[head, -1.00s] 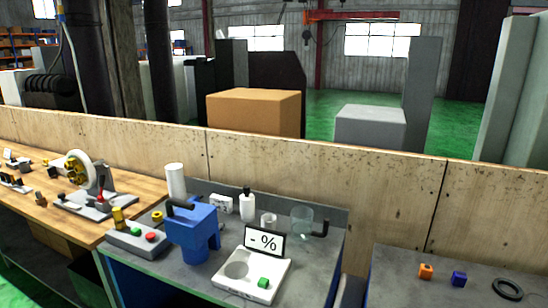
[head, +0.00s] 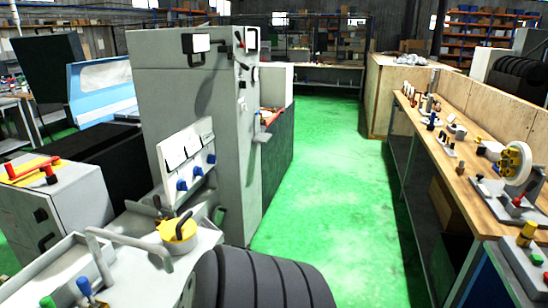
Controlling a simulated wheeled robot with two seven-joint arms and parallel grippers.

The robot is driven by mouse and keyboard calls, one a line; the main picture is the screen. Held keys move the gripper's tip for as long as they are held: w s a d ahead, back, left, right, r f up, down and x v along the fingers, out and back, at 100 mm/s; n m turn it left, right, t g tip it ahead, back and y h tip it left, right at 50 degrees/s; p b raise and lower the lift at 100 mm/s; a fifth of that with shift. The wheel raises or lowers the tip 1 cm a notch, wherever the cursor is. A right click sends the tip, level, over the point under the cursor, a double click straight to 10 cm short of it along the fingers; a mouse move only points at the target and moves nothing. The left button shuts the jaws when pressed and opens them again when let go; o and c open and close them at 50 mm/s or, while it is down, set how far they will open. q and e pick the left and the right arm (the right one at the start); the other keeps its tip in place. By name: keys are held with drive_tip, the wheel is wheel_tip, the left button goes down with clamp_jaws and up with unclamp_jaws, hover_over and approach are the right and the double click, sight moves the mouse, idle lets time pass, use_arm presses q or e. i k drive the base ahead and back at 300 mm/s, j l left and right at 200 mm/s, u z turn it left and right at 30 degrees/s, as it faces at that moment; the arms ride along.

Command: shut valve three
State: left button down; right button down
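A white upright panel (head: 188,150) on the grey machine, left of centre in the head view, carries three gauge-like white squares and a row of three blue knobs. The near knob is on the left (head: 181,185), one is in the middle (head: 197,171), and the far one is on the right (head: 211,158). I cannot read any numbers, so I cannot tell which is valve three, or whether any is open or shut. Neither of my grippers is in view.
A tall grey cabinet (head: 190,75) stands behind the panel. A yellow-topped round part (head: 177,232) and black bellows (head: 262,280) are in front. A green floor aisle (head: 325,200) runs clear to the right, bordered by a wooden bench (head: 470,190) with several small parts.

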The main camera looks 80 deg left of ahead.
sight(211, 159)
drive_tip(key=u, duration=1.8)
